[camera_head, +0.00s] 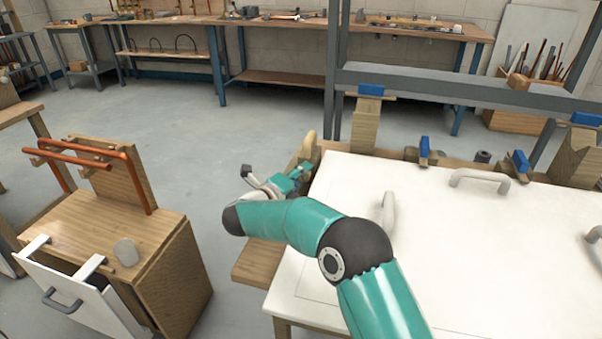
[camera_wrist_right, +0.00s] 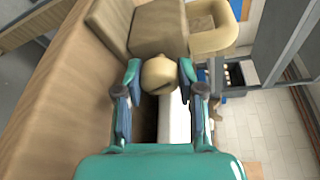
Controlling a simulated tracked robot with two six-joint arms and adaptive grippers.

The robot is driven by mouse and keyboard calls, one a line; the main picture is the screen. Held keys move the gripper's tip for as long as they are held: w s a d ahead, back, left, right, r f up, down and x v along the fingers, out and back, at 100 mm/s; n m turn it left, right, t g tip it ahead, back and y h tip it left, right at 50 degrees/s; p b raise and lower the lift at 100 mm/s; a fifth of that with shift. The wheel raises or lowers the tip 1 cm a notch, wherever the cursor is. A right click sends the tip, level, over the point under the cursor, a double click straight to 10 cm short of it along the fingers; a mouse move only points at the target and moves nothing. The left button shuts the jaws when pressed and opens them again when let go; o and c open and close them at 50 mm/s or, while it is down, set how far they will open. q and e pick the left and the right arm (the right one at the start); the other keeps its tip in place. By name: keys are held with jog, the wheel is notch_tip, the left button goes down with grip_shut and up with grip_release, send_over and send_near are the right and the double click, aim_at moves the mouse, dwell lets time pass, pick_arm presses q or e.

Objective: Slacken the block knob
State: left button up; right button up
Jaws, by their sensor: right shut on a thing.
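In the right wrist view a small round tan knob (camera_wrist_right: 158,73) sits between the two fingers of my right gripper (camera_wrist_right: 160,80), beside a brown wooden block (camera_wrist_right: 158,28). The fingers are closed in on the knob from both sides. In the head view my right gripper (camera_head: 290,180) reaches down at the left edge of the white-topped table. The knob is too small and too covered to make out there. My left gripper is not in view.
A white panel (camera_head: 480,215) with grey handles covers the table at right. Blue-topped clamps (camera_head: 424,150) stand along its back edge. A wooden cabinet (camera_head: 85,235) with orange pipes (camera_head: 130,170) stands at left. Grey floor lies open between cabinet and table.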

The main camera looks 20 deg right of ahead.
jog(key=shift+a+f+n, duration=0.1)
jog(key=shift+f+n, duration=0.2)
jog(key=shift+n, duration=0.5)
jog(key=o, duration=1.1)
jog(key=shift+o, duration=0.2)
jog(key=shift+a, duration=0.1)
jog(key=shift+h, duration=0.3)
jog(key=v, duration=1.1)
jog(key=shift+s+a+r, duration=0.15)
jog(key=shift+s+a, duration=0.05)
jog(key=shift+s, duration=0.15)
